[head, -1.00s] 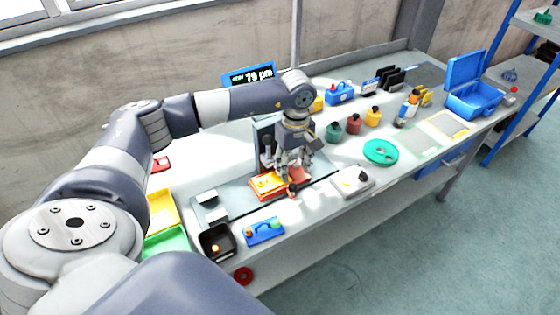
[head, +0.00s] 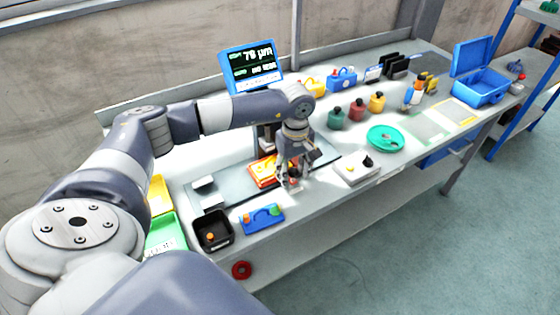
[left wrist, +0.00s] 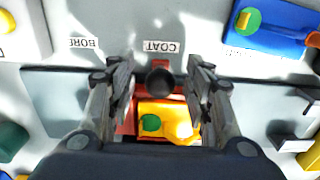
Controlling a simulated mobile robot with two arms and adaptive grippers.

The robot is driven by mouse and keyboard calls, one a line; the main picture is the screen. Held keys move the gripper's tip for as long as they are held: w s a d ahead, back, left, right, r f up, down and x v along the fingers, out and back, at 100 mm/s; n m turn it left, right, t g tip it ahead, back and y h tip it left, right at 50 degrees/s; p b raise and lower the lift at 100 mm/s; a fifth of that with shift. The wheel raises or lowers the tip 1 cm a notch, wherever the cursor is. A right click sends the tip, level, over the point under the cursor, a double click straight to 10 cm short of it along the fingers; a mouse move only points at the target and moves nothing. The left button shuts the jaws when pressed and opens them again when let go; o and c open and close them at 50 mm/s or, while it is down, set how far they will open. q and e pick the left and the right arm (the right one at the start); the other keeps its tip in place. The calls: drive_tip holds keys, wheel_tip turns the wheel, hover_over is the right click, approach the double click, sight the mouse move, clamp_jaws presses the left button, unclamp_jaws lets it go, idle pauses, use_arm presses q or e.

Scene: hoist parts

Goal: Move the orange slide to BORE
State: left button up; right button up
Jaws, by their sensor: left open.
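The orange slide (head: 259,173) sits on the grey rail of the bench, partly hidden by my left gripper (head: 288,184). A yellow part with a green dot (left wrist: 165,122) lies on the slide. In the left wrist view, the orange slide (left wrist: 128,121) is low between my fingers, and its dark round knob (left wrist: 160,82) stands between the open fingertips of my left gripper (left wrist: 160,72). I see no clear finger contact with the knob. The COAT label (left wrist: 162,46) is just beyond the knob; the BORE label (left wrist: 84,43) is to its left. My right gripper is out of view.
A grey block with a black knob (head: 356,170) stands right of the gripper. A blue tray (head: 262,218) and a black bin (head: 213,231) are at the front left. Several pots, one green (head: 335,118), stand behind. The display (head: 251,66) is at the back.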

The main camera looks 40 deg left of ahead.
use_arm(q)
drive_tip(key=c, duration=0.9)
drive_tip(key=shift+w+d+f, duration=0.1)
drive_tip(key=shift+w+d, duration=0.05)
drive_tip(key=shift+w, duration=0.1)
drive_tip(key=w+d+b, duration=0.1)
drive_tip(key=w, duration=0.1)
drive_tip(key=w+d+b, duration=0.1)
drive_tip(key=w+b, duration=0.1)
drive_tip(key=w, duration=0.1)
drive_tip(key=w+d+b, duration=0.1)
drive_tip(key=w+b, duration=0.1)
drive_tip(key=shift+w+d, duration=0.1)
drive_tip(key=shift+w, duration=0.3)
drive_tip(key=shift+w+d+b, duration=0.2)
drive_tip(key=shift+w+b, duration=0.2)
drive_tip(key=shift+w, duration=0.1)
drive_tip(key=o, duration=0.8)
drive_tip(key=shift+r, duration=0.2)
